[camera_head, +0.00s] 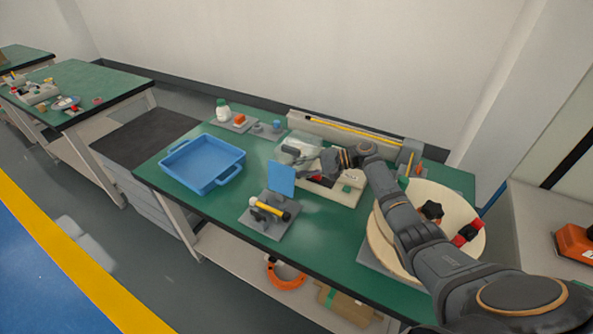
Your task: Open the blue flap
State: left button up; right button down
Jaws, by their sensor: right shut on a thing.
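My left gripper is not in view.
A blue tray (235,180) sits to the left. A pale machine with a yellow rod (345,131) runs along the back. A large cream spool (470,216) stands under my right arm. A white bottle (223,113) is at the back left.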

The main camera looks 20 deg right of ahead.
jog(key=shift+f, duration=0.1)
dwell(0.4)
jog(key=c, duration=1.1)
grip_release()
jog(key=shift+w, duration=0.1)
notch_tip(320, 180, up, 10)
